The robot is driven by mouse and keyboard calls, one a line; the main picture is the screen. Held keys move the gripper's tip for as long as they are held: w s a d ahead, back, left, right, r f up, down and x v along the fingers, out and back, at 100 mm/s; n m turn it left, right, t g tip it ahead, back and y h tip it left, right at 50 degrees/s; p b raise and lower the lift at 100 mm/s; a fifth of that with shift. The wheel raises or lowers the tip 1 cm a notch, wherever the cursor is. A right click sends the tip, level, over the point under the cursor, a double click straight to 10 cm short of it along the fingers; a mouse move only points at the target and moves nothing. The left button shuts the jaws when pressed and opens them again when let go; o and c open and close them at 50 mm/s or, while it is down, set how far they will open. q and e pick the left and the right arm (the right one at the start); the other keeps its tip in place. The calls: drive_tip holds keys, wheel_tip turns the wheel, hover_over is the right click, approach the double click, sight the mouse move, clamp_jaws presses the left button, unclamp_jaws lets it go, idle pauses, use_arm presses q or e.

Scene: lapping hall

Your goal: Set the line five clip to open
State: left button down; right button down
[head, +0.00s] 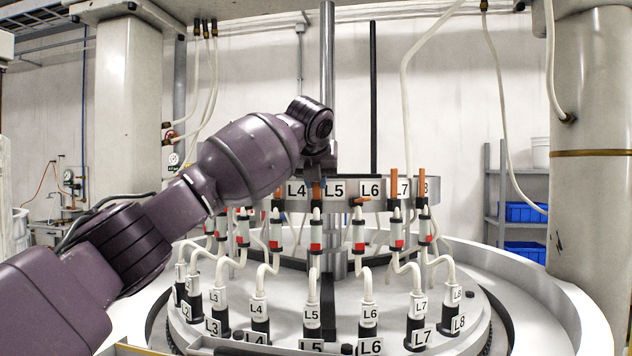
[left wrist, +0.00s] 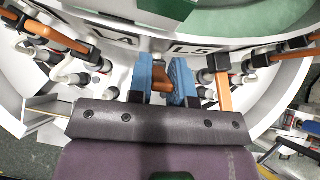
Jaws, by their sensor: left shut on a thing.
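The line five clip (head: 316,226) hangs at the ring between the L4 and L5 labels, above the tube marked L5. It has a white and black body with a red band. Its orange lever (head: 316,190) shows just under my left gripper (head: 318,176). In the left wrist view the blue fingertips of my left gripper (left wrist: 165,83) are shut on the orange lever. The fingers hide part of it, so its exact angle is hard to tell. My right gripper is not in view.
Neighbouring clips have orange levers: the line six lever (head: 355,201) lies nearly level, the line seven lever (head: 394,184) stands upright.

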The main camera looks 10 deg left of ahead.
use_arm(q)
drive_tip(key=shift+w+g, duration=0.3)
drive_tip(key=shift+g, duration=0.3)
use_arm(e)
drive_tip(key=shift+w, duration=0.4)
use_arm(q)
drive_tip(key=c, duration=1)
unclamp_jaws()
drive_tip(key=shift+c, duration=0.2)
drive_tip(key=shift+s+r, duration=0.25)
drive_tip(key=shift+r, duration=0.2)
drive_tip(key=a+b+v, duration=0.1)
drive_tip(key=v, duration=0.8)
drive_tip(key=shift+s+d+r+b, duration=0.3)
drive_tip(key=shift+d+r, duration=0.05)
drive_tip(key=shift+d, duration=0.05)
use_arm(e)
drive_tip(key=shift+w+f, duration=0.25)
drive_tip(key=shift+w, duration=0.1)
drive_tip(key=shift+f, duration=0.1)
